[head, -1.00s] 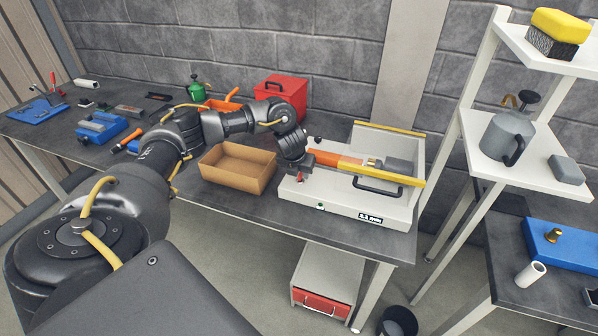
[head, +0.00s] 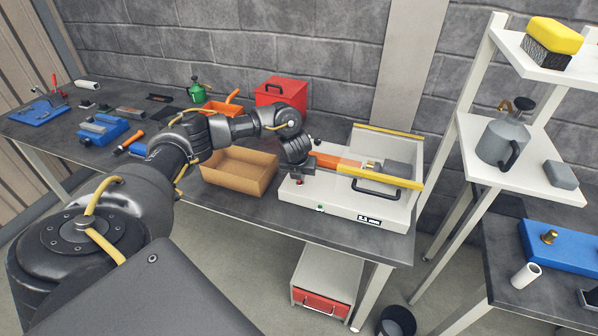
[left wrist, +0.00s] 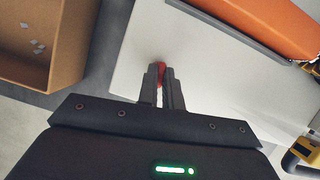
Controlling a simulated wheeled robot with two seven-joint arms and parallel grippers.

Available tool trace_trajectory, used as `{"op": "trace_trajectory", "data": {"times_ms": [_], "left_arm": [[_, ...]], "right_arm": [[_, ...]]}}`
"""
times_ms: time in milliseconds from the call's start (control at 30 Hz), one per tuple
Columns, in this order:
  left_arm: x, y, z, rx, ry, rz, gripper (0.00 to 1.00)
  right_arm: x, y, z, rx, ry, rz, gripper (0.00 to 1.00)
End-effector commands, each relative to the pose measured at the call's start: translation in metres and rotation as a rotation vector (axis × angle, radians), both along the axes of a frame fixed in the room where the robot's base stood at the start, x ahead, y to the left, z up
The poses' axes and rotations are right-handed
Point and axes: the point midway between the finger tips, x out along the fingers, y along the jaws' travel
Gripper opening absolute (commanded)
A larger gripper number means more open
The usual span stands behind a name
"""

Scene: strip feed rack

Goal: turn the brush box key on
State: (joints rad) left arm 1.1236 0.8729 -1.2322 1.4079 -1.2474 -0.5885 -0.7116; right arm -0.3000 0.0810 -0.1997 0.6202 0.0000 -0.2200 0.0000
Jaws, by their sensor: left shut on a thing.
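The white brush box (head: 335,203) stands on the right part of the dark workbench. It has a yellow-edged raised cover, an orange strip across it and a small label on its front. My left gripper (head: 300,181) is at the box's left end, pointing down. In the left wrist view the gripper (left wrist: 162,80) has its fingers close together on a small red key (left wrist: 160,66) above the white top. The fingers hide most of the key, so I cannot tell its angle. A small green spot (head: 321,208) shows on the box's front. My right gripper is not in view.
An open cardboard box (head: 238,184) stands just left of the brush box; it shows in the left wrist view (left wrist: 70,62) too. A red box (head: 281,92) and an orange bin (head: 222,107) are behind. A white shelf (head: 530,170) rises to the right.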

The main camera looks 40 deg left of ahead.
Motion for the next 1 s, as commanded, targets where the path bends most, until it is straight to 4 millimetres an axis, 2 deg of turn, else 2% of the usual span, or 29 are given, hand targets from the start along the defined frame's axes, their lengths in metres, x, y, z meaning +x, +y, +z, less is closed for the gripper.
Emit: {"op": "trace_trajectory", "data": {"times_ms": [33,500,800,1000], "left_arm": [[0.000,-0.001,0.005,0.001,0.003,0.038,0.00],[0.002,-0.003,0.005,0.001,0.002,0.481,0.00],[0.003,-0.003,0.004,0.002,0.001,0.768,0.00],[0.005,-0.003,0.001,0.001,0.001,0.958,0.00]], "right_arm": [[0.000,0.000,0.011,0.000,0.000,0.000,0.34],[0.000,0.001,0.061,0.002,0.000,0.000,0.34],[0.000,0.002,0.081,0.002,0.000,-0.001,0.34],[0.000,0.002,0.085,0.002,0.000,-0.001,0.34]]}}
